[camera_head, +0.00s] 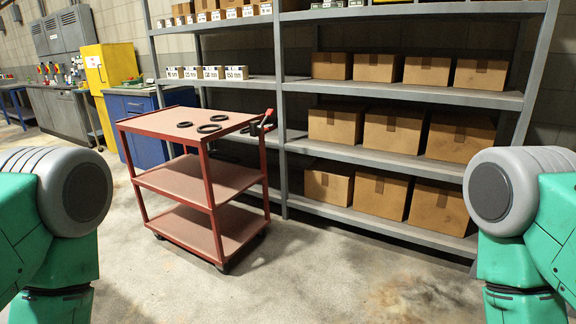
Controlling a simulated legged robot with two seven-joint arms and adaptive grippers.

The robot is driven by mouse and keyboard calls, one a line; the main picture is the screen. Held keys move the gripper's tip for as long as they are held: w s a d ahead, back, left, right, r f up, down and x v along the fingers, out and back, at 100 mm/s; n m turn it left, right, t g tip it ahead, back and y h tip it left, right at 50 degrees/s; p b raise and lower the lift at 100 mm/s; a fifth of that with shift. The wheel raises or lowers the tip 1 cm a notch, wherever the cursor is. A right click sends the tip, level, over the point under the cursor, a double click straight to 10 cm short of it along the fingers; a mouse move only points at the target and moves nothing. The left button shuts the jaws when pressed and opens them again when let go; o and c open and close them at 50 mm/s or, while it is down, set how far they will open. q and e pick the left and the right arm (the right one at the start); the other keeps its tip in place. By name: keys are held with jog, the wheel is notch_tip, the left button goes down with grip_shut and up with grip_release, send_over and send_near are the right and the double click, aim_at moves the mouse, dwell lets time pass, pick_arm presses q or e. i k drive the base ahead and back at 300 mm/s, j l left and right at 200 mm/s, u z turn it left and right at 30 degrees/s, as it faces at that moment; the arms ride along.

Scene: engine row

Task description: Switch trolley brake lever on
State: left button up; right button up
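The red trolley (204,172) stands on the floor left of the middle, in front of the shelving. It has three shelves and dark wheels. A red and dark lever-like part (263,124) shows at the right end of its top, by the handle; I cannot tell which part is the brake lever or how it is set. Several black rings (209,127) lie on the top shelf. My green and grey arms show at the left and right edges, well apart from the trolley. Both grippers are out of the picture.
Grey shelving (404,95) with several cardboard boxes (392,131) runs behind and right of the trolley. A blue cabinet (139,125) and a yellow cabinet (107,68) stand at the back left. The concrete floor (330,275) between me and the trolley is clear.

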aim_at(269, 113)
jog(key=i+j, duration=0.1)
jog(key=i, duration=0.35)
jog(key=i+j, duration=0.15)
jog(key=i, duration=0.3)
jog(key=i+j, duration=0.3)
jog(key=z, duration=0.05)
